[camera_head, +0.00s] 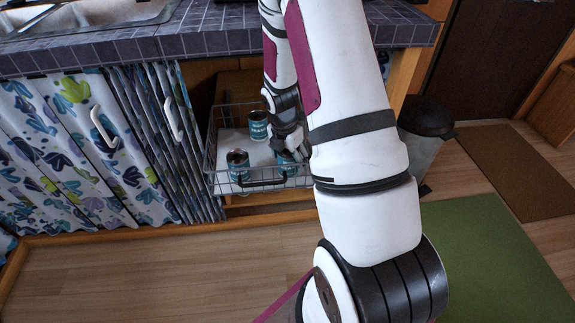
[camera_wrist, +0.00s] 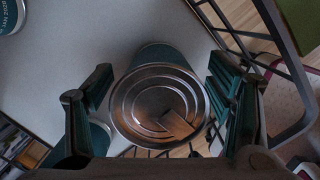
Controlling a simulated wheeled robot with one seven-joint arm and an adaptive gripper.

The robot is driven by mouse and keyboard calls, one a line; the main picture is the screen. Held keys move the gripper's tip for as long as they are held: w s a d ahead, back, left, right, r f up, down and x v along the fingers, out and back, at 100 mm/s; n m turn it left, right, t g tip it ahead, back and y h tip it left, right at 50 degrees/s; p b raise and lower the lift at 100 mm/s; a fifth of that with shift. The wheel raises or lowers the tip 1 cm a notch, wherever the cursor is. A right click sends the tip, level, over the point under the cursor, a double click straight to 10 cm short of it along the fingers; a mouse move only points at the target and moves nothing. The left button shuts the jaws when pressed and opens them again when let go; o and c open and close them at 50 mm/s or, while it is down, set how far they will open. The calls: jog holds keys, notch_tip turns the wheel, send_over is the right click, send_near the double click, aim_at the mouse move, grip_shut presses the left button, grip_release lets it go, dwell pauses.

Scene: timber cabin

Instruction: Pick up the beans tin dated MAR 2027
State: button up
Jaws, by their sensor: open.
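A gap shows on the right side; I cannot tell whether the left finger touches. That tin's date is not visible. In the head view my gripper (camera_head: 289,148) is over the front right tin (camera_head: 287,167), partly hiding it. A second tin (camera_head: 258,126) stands at the back and a third tin (camera_head: 238,166) at the front left. At the wrist view's top left corner a tin (camera_wrist: 8,14) carries small print that seems to start with JAN.
The tins stand on the pale floor of a wire basket (camera_head: 212,166), pulled out below the tiled counter (camera_head: 130,48). Its wires surround the tins. A patterned curtain (camera_head: 75,150) hangs at left, and a dark bin (camera_head: 424,125) stands at right.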

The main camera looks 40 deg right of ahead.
jog(key=c, duration=1.6)
